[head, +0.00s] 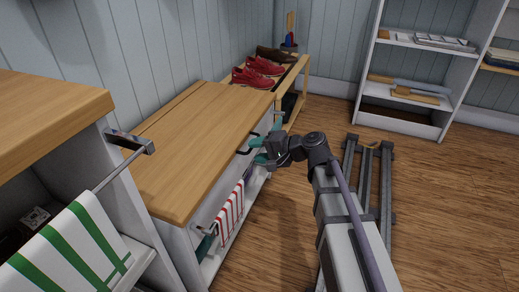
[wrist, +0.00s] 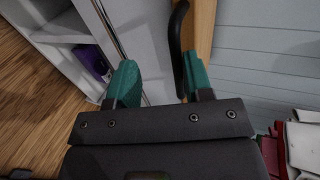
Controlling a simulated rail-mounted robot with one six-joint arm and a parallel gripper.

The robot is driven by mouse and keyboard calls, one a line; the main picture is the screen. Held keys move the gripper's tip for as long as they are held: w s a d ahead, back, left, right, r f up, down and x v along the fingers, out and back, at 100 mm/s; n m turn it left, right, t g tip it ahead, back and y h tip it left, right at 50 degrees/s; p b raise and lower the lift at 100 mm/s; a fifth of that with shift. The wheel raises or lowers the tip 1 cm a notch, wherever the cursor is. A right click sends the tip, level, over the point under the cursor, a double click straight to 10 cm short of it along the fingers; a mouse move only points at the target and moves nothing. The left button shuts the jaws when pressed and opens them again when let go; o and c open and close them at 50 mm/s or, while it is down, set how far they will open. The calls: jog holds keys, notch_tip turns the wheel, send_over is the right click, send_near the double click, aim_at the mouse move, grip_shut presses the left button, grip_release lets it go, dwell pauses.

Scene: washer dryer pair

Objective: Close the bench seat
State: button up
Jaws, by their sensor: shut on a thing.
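The bench seat (head: 205,135) is a white cabinet with a long wooden top, left of centre in the head view. I cannot tell whether its lid lies fully flat. A dark curved handle (head: 246,148) sticks out at its front edge. My gripper (head: 262,150), with teal fingers, is at this front edge beside the handle. In the wrist view the handle (wrist: 176,45) runs along the inner side of the right finger, and a wooden edge (wrist: 203,25) stands behind it. My gripper (wrist: 160,85) is shut on the handle; the exact contact is partly hidden.
A red-and-white striped towel (head: 229,212) hangs on the cabinet front below. Red shoes (head: 256,72) stand on a wooden rack behind. A counter (head: 45,105) with a green-striped towel (head: 75,245) is near left. White shelves (head: 405,125) stand at the back right. Wooden floor (head: 440,220) is open at right.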

jog(key=p+v, duration=0.4)
jog(key=v, duration=0.6)
jog(key=shift+d, duration=0.35)
jog(key=shift+s+r, duration=0.1)
jog(key=shift+s, duration=0.05)
